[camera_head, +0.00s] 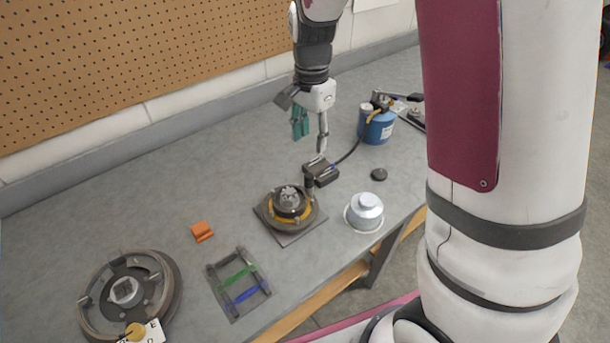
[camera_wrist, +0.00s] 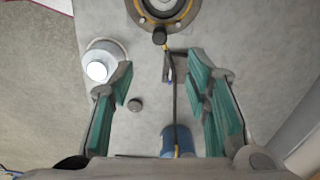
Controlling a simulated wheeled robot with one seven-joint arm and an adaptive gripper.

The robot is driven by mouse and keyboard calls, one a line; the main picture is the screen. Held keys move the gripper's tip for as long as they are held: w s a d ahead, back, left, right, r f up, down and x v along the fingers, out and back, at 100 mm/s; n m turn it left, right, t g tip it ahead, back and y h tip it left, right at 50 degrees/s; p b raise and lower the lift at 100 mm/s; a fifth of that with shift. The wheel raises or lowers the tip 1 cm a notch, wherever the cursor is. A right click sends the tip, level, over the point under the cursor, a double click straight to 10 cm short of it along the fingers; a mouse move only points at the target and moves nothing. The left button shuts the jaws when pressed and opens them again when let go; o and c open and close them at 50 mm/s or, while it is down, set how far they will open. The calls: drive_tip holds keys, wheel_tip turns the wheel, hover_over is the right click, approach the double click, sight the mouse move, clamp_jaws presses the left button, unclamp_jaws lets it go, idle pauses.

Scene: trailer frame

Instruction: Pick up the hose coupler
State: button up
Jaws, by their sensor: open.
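The hose coupler appears to be the dark block (camera_head: 321,173) at the end of a black hose, beside the round orange-ringed fitting (camera_head: 290,204) in the head view. In the wrist view the dark block (camera_wrist: 176,66) lies between the fingertips, nearer the right one, just below the ringed fitting (camera_wrist: 168,8). My gripper (camera_head: 311,138) points down above the block, with its teal-padded fingers spread and empty. It also shows open in the wrist view (camera_wrist: 160,62). A gap seems to separate the fingers from the block, though one finger overlaps it in the head view.
The hose runs to a blue canister (camera_head: 376,126) at the back right. A silver capped pot (camera_head: 364,212) and a dark puck (camera_head: 379,174) stand right of the fitting. An orange block (camera_head: 202,231), a tray with colored bars (camera_head: 238,284) and a large wheel (camera_head: 130,294) lie left.

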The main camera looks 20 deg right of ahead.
hover_over(309, 175)
wheel_tip(309, 175, down, 8)
drive_tip(key=shift+d+r, duration=0.1)
drive_tip(key=shift+d, duration=0.05)
drive_tip(key=shift+f+p, duration=0.8)
drive_tip(key=shift+f, duration=1.9)
drive_tip(key=shift+c, duration=0.4)
clamp_jaws()
